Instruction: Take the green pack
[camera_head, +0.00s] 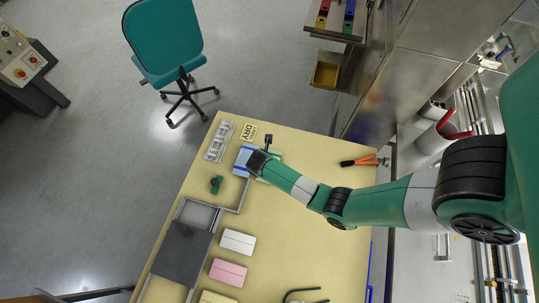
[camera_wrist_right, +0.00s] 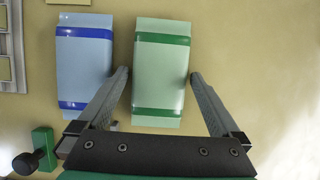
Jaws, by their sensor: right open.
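The green pack (camera_wrist_right: 161,75) is a pale green block with darker green bands, lying flat on the yellow table. In the wrist view it lies between the two fingers of my right gripper (camera_wrist_right: 159,76), which is open, with the left finger close to the pack's left edge. I cannot tell how far the fingertips are above the table. In the head view my right gripper (camera_head: 258,160) covers most of the green pack. A blue pack (camera_wrist_right: 84,62) with darker blue bands lies just left of it, also seen in the head view (camera_head: 241,159). My left gripper is not in view.
A dark green part with a black knob (camera_head: 216,185) stands near the packs. White (camera_head: 237,241) and pink (camera_head: 228,272) packs lie farther down the table (camera_head: 300,230). Orange-handled pliers (camera_head: 362,161) lie right. A grey tray with cut-out lettering (camera_head: 220,141) is at the upper left.

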